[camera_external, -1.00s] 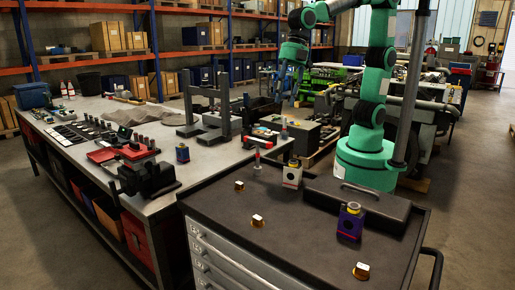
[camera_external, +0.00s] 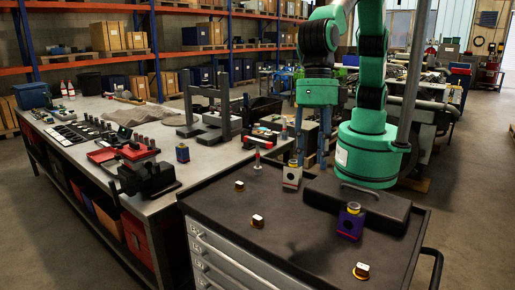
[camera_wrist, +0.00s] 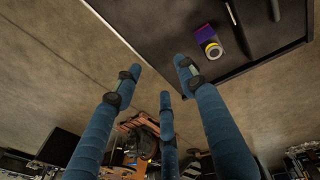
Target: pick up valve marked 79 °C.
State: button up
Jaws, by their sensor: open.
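A purple-blue valve block with a yellow top (camera_external: 350,220) stands on the dark cart top; it also shows in the wrist view (camera_wrist: 208,40). A pale grey valve block with a yellow top and red mark (camera_external: 292,174) stands near the cart's far edge. No 79 °C marking is readable on any. My gripper (camera_external: 312,160) points down with blue fingers spread, empty, behind the pale block in the external view. In the wrist view its fingers (camera_wrist: 160,75) are clear of the purple block.
The cart top (camera_external: 215,205) carries small gold pieces with white faces (camera_external: 257,221) (camera_external: 361,270) (camera_external: 239,186) and a red-and-white piece (camera_external: 257,162). A dark case with a handle (camera_external: 325,194) lies on it. The workbench (camera_external: 215,155) holds a vise (camera_external: 148,178) and press frames.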

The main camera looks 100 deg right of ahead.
jog(key=s+a+f+n+p, duration=0.1)
jog(key=s+a+f+n, duration=0.1)
jog(key=a, duration=0.5)
jog(key=s+a+f+n+p, duration=0.2)
jog(key=s+a+f+n, duration=0.1)
jog(key=s+a+f, duration=0.2)
jog(key=shift+s+a+f+g+h, duration=0.35)
jog(key=shift+s+a, duration=0.3)
jog(key=shift+a, duration=0.3)
send_over(363, 265)
jog(key=shift+w+d+f+p, duration=0.1)
jog(key=shift+d+f+p, duration=0.1)
jog(key=shift+f, duration=1.9)
jog(key=shift+w+d+f+p, duration=0.1)
jog(key=shift+d+f+p, duration=0.1)
jog(key=shift+f, duration=1.85)
jog(key=shift+s+a+f+p, duration=0.1)
jog(key=shift+a+f+p, duration=0.1)
jog(key=shift+f, duration=1.1)
jog(key=shift+s+a+f+p, duration=0.1)
jog(key=shift+f+p, duration=0.1)
jog(key=shift+f, duration=1.05)
grip_shut()
